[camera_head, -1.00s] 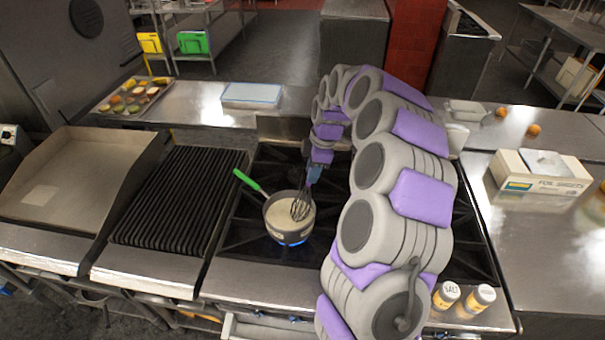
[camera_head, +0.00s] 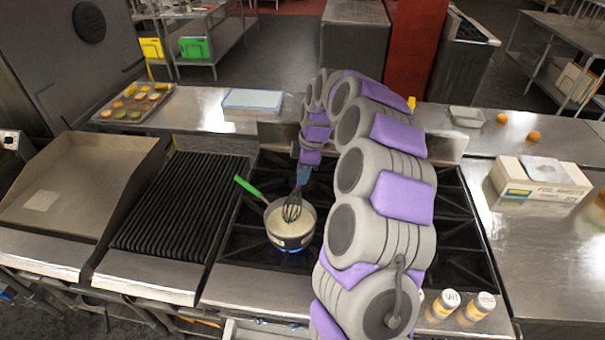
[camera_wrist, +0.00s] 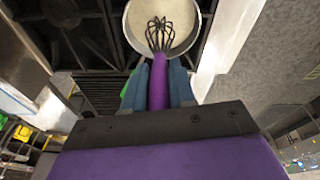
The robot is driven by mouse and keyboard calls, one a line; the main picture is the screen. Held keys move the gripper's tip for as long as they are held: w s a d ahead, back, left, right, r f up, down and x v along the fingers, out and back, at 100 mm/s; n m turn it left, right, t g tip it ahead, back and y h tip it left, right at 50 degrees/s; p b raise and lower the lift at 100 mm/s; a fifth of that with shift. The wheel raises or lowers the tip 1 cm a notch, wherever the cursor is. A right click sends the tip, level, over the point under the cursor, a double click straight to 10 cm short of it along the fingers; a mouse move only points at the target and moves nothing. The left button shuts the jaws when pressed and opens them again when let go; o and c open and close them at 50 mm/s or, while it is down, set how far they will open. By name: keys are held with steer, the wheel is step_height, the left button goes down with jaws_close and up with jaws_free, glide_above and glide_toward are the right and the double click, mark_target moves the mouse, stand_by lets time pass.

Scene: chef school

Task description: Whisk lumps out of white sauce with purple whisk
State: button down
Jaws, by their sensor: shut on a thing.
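A metal saucepan (camera_head: 290,241) with a green handle (camera_head: 247,185) sits on the stove burner, with a blue flame glow under it. White sauce (camera_head: 302,222) fills its lower part; lumps are too small to tell. The whisk (camera_head: 292,209) has dark wires that dip into the sauce. In the wrist view its purple handle (camera_wrist: 158,83) sits between the blue fingers of my gripper (camera_wrist: 158,88), which are shut on it. My gripper also shows in the head view (camera_head: 303,178), above the pan, with the whisk nearly upright.
A ridged grill (camera_head: 180,205) and a flat griddle (camera_head: 75,190) lie left of the burners. Salt and pepper shakers (camera_head: 445,304) stand at the front right. A foil box (camera_head: 540,185) is on the right counter. A food tray (camera_head: 135,103) is at the back left.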

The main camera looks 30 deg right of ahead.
steer(key=shift+r+p, duration=1.55)
steer(key=shift+r, duration=3.35)
